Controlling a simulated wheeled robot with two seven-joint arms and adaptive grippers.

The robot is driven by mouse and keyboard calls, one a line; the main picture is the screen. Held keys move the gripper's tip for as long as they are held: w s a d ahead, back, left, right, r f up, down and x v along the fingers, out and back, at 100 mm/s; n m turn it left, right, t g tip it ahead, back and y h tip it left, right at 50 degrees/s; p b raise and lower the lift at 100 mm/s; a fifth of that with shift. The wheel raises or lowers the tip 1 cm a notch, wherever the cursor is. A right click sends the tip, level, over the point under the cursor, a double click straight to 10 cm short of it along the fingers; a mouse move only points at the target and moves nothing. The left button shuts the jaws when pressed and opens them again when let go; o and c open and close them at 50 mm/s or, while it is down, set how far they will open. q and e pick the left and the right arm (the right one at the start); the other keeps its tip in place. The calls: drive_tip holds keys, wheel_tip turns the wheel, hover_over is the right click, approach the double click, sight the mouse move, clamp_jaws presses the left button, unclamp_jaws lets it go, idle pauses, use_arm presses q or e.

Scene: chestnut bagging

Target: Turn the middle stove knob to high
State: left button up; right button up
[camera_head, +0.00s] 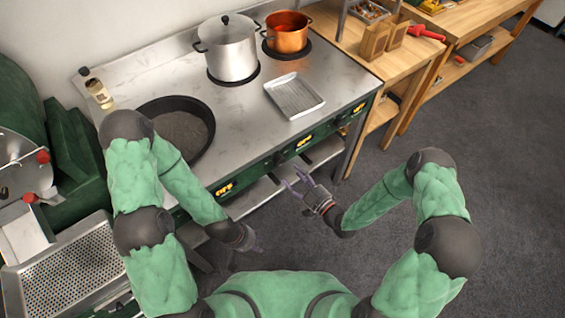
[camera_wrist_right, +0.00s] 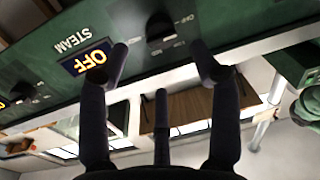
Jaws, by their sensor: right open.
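The stove's green front panel (camera_head: 265,165) carries several lit displays, with the middle display (camera_head: 303,142) between two others. The knobs are too small to make out in the head view. In the right wrist view a dark knob (camera_wrist_right: 160,28) sits on the panel beside a display reading OFF (camera_wrist_right: 87,57), near the word STEAM. My right gripper (camera_head: 295,178) is open and empty in front of the panel. In the wrist view its spread fingers (camera_wrist_right: 162,60) point toward this knob, apart from it. My left gripper (camera_head: 250,240) hangs low before the stove, its fingers unclear.
A large steel pot (camera_head: 230,50), a copper pot (camera_head: 287,33), a dark pan (camera_head: 180,130) and a metal tray (camera_head: 294,95) are on the stove top. A wooden table (camera_head: 370,60) stands right of the stove. The floor (camera_head: 500,150) at right is clear.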

sight(282, 163)
drive_tip(key=b+x, duration=0.1)
drive_tip(key=x, duration=0.6)
drive_tip(key=shift+w+a, duration=0.15)
drive_tip(key=shift+a, duration=0.05)
drive_tip(key=c, duration=1.1)
